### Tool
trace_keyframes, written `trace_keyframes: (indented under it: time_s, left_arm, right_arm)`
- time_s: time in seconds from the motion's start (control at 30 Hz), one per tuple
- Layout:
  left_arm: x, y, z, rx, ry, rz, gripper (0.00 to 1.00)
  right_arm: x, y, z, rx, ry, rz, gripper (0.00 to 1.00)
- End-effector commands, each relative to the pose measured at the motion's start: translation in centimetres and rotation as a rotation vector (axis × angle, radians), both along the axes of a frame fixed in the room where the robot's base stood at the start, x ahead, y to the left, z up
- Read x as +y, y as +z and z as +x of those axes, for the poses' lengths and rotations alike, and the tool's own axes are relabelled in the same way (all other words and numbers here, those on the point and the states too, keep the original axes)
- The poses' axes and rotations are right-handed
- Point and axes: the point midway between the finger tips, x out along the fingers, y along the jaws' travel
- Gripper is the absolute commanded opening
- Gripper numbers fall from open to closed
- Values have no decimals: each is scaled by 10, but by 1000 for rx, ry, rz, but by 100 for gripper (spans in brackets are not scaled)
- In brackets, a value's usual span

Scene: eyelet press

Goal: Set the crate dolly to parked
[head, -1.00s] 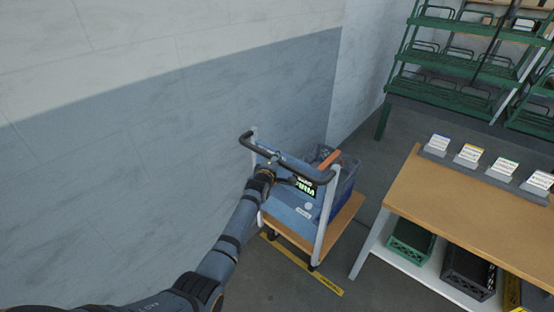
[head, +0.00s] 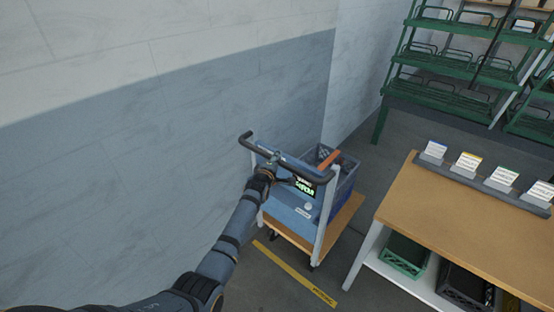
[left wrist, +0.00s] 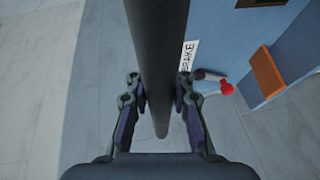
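The crate dolly (head: 345,218) has a wooden deck, light uprights and a dark curved push handle (head: 322,178). My left gripper (head: 270,166) is at the handle. In the left wrist view, the dark handle bar (left wrist: 160,50) runs between its two fingers (left wrist: 159,92), which close against both sides. A red knob (left wrist: 226,88) shows beside the bar. The right gripper is out of view.
A yellow floor strip (head: 290,271) lies in front of the dolly, apart from its deck. A wooden-topped table (head: 440,215) with bins below stands to the right. A green rack (head: 455,100) stands behind. A grey wall (head: 200,130) bounds the left and back.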

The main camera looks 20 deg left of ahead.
Motion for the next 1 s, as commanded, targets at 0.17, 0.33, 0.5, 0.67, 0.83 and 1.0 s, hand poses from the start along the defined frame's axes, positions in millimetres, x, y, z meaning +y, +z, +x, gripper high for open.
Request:
trace_keyframes:
  time_s: [0.17,0.33,0.5,0.67,0.83,1.0]
  left_arm:
    - [-2,2,1,-4,-2,-4,37]
    - [-1,1,0,-2,-1,-2,47]
    - [-1,0,0,-1,-1,-1,47]
    - [0,1,-9,-1,0,-1,47]
    - [-1,5,-39,0,-1,-1,47]
    - [-2,12,-76,0,-1,-1,47]
  right_arm:
    - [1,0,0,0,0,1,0]
    - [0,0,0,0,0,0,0]
    - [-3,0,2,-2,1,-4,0]
    - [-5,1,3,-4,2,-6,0]
    - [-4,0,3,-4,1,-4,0]
    - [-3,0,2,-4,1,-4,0]
